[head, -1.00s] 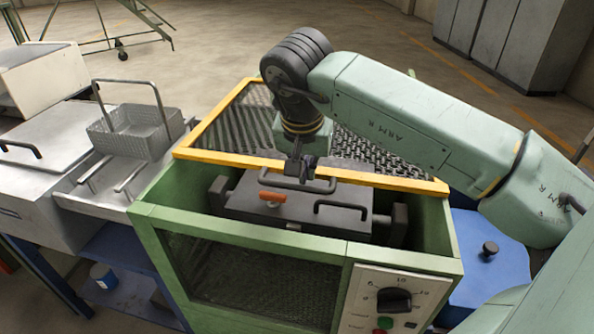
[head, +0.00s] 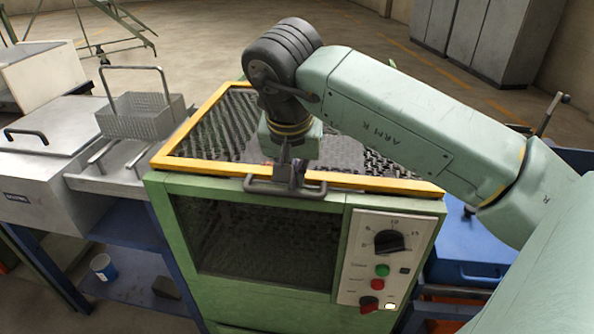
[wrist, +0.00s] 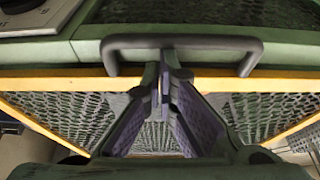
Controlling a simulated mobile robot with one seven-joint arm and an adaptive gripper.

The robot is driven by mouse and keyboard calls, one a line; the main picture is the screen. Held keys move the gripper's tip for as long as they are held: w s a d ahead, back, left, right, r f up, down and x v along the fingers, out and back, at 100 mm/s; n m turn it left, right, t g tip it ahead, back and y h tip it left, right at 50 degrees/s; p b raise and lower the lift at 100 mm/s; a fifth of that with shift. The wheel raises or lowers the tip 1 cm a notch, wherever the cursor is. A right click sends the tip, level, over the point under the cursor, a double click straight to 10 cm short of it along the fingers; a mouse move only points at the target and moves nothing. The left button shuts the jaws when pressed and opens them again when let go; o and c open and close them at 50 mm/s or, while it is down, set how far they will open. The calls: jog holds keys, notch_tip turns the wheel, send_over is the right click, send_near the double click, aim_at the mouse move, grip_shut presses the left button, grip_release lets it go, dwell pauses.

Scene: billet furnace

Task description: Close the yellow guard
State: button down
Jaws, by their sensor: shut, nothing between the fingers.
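The yellow guard (head: 200,116) is a yellow frame filled with dark mesh. It lies flat over the top of the green machine (head: 172,215), its front edge along the machine's front top edge. Its dark bar handle (head: 308,191) sticks out at the front; it also shows in the wrist view (wrist: 218,42). My gripper (head: 292,183) is at the guard's front edge by the handle, pointing down. In the wrist view the fingertips (wrist: 167,62) are together behind the handle bar, with nothing between them. Whether they touch the bar or frame is unclear.
The machine's control panel (head: 385,262) with a knob and buttons is at the front right. A wire basket (head: 140,115) and a grey lidded box (head: 50,170) stand to the left. A blue case (head: 465,255) is at the right.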

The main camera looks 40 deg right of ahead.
aim_at(293, 194)
jog(key=shift+s+a, duration=1.05)
jog(key=shift+a, duration=0.15)
